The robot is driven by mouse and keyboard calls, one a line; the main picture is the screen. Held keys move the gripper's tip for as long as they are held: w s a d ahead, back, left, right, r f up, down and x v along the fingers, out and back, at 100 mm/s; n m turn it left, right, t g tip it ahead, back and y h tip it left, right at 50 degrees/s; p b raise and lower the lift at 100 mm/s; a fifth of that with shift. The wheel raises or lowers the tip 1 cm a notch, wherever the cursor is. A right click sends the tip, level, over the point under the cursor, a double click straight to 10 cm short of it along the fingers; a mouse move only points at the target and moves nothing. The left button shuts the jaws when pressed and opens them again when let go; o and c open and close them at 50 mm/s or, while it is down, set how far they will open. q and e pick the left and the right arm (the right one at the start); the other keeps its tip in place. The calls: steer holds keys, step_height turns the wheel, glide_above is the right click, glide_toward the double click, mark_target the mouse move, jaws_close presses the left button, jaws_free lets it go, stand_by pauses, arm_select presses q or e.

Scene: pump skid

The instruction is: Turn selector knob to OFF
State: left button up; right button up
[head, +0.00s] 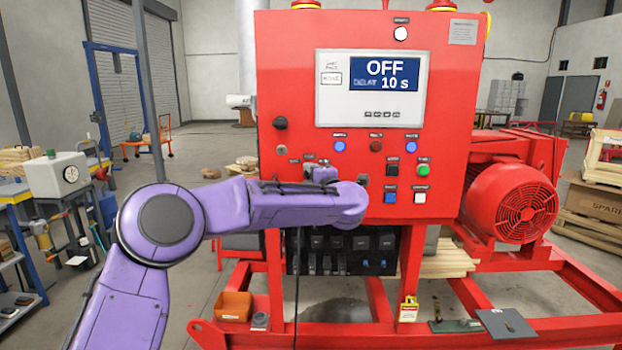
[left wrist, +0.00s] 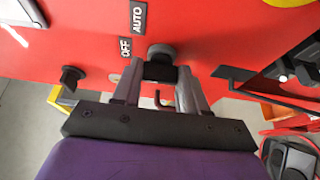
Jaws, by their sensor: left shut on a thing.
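The selector knob (left wrist: 161,52) is a dark round knob on the red panel in the left wrist view. My left gripper (left wrist: 160,72) has its two grey fingers on either side of the knob's dark grip and is shut on it. An OFF label (left wrist: 125,48) and an AUTO label (left wrist: 138,17) sit beside the knob on the panel. In the head view my left gripper (head: 322,172) is at the lower panel face, and my purple arm hides most of the knob area. The screen (head: 385,81) reads OFF, DELAY 10 s. My right gripper is not in view.
The red control cabinet (head: 285,50) has blue, red, green and white buttons right of my gripper, and a black knob (head: 280,122) at its upper left. A red motor (head: 510,203) stands at the right. Red skid rails (head: 560,330) run along the floor.

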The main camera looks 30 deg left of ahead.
arm_select(q)
steer(key=o, duration=1.1)
steer(key=shift+c, duration=0.2)
steer(key=b+v, duration=0.3)
steer(key=v, duration=0.7)
steer(key=shift+s+d, duration=0.15)
steer(key=shift+s, duration=0.05)
